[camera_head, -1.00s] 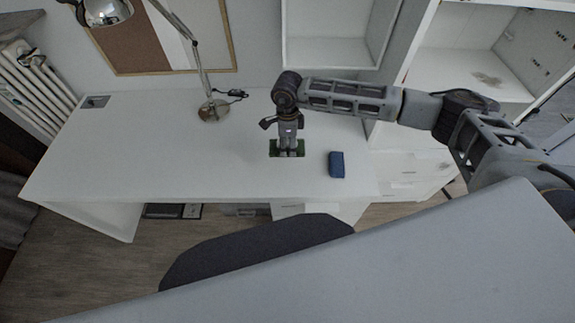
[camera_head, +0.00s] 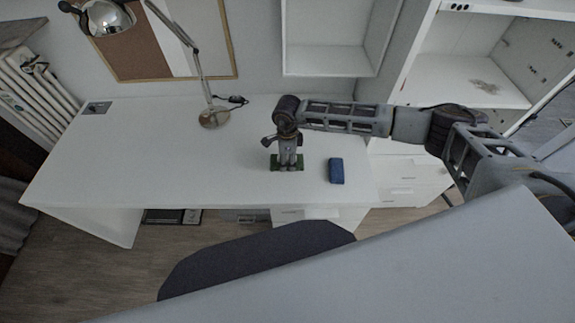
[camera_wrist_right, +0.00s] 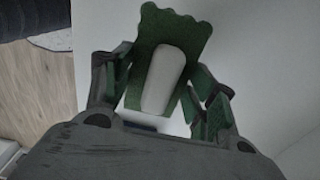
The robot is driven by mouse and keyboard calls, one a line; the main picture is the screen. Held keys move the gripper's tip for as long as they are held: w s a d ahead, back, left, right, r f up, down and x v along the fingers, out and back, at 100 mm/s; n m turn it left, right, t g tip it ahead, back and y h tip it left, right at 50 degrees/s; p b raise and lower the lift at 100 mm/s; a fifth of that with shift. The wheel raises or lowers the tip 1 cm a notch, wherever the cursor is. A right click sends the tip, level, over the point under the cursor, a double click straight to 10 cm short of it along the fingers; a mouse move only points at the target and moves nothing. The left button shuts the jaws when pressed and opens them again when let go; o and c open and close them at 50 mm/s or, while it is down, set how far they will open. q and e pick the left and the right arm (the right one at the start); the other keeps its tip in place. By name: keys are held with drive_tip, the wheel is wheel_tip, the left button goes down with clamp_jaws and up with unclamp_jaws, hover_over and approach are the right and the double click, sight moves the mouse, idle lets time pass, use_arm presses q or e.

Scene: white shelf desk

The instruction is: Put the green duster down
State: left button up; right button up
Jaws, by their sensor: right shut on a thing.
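The green duster (camera_head: 274,163) is between the fingers of my right gripper (camera_head: 287,163), over the front part of the white desk (camera_head: 130,160). In the right wrist view the green duster (camera_wrist_right: 158,32) has a pale handle piece, and the fingers of my right gripper (camera_wrist_right: 160,88) close on it from both sides. The duster is low over the desk top; I cannot tell whether it touches it. My left gripper is not in view.
A blue block-like object (camera_head: 336,171) lies on the desk to the right of the duster. A desk lamp (camera_head: 213,118) stands at the back. A dark chair (camera_head: 255,257) is at the front. The left half of the desk is clear.

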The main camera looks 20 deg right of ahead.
drive_tip(key=shift+f, duration=2.45)
drive_tip(key=o, duration=0.9)
drive_tip(key=shift+o, duration=0.5)
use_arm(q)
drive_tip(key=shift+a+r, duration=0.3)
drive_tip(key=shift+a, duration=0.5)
